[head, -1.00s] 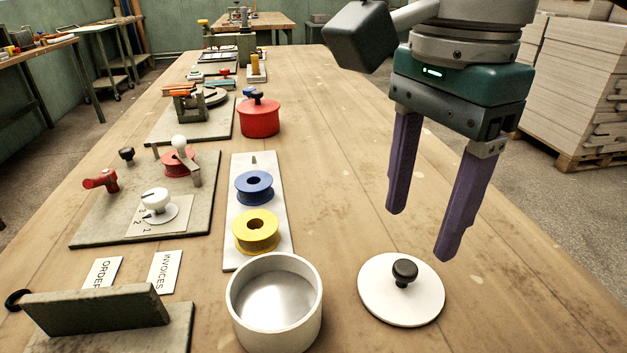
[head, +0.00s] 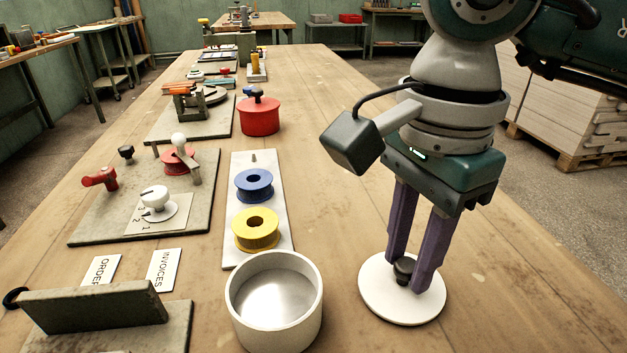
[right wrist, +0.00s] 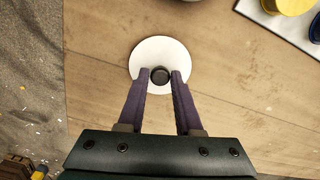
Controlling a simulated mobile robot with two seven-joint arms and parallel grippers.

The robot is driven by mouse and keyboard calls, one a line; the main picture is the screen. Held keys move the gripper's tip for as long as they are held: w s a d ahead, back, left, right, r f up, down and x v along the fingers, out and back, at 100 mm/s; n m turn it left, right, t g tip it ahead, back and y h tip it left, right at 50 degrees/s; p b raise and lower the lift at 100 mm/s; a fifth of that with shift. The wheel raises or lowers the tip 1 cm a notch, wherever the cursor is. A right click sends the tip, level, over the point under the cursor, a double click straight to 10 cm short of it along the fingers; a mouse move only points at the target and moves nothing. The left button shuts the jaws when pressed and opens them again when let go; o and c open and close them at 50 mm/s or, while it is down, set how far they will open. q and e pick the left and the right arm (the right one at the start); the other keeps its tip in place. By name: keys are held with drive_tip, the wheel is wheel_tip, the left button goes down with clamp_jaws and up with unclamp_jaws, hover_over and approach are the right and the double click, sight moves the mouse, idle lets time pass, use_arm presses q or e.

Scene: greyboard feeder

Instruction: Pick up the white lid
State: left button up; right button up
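The white lid (head: 385,300) is a round flat disc with a black knob (head: 403,268), lying flat on the bench right of the open white pot (head: 275,302). My right gripper (head: 409,277) points down over it, one purple finger on each side of the knob. In the right wrist view the lid (right wrist: 160,52) lies beyond the fingers, and the fingertips appear to touch the knob (right wrist: 160,76) on both sides. The gripper looks shut on the knob. My left gripper is not in view.
A white board with a blue spool (head: 254,185) and a yellow spool (head: 256,229) stands behind the pot. A red lidded pot (head: 259,116) is further back. A fixture board (head: 100,225) and a dark slanted plate (head: 95,309) are at left. The bench right of the lid is clear.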

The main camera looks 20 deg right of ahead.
clamp_jaws()
drive_tip(key=shift+r, duration=0.1)
